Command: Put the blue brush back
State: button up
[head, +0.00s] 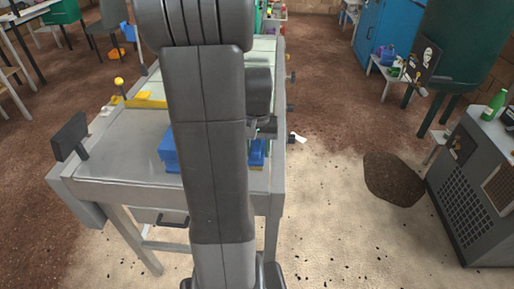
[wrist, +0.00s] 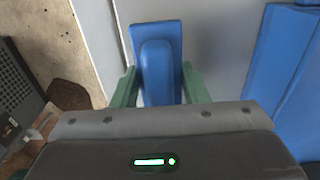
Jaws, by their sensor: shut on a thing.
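The blue brush (wrist: 160,65) is between the two green fingers of my gripper (wrist: 160,86) in the wrist view, and the fingers are shut on its raised middle part. Its wide flat back lies over the grey table top, near the table's edge. In the head view a blue piece, which looks like the brush (head: 257,153), shows just right of my arm. My arm hides most of the gripper there. I cannot tell whether the brush touches the table.
A larger blue object (wrist: 283,60) lies beside the brush on the grey table (head: 115,150); it also shows left of my arm in the head view (head: 168,148). A yellow piece (head: 146,101) lies farther back. A grey machine (head: 480,180) stands right, across open floor.

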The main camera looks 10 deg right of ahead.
aim_at(257, 143)
jog(key=o, duration=1)
jog(key=shift+f, duration=0.1)
jog(key=shift+o, duration=0.2)
notch_tip(257, 143, up, 12)
jog(key=shift+r, duration=0.2)
